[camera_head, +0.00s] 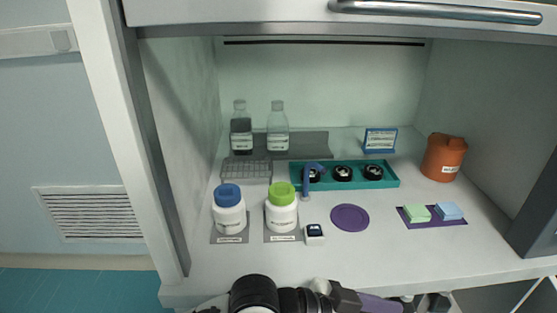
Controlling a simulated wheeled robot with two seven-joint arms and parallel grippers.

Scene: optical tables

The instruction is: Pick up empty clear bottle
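Two clear bottles stand upright side by side at the back left of the cabinet, on a dark grey mat (310,144). The right clear bottle (278,122) looks see-through and empty above and below its white label. The left clear bottle (239,110) looks dark in its lower half, as if filled. Parts of my own arm cross the bottom edge of the picture, well in front of the bottles. I cannot make out any gripper fingers, and nothing of mine touches either bottle.
In front stand a wire rack (247,171), a blue-capped jar (229,212) and a green-capped jar (282,212). A teal tray (391,180) holds black round items. An orange container (444,158) is at right. The raised sash (290,13) hangs above.

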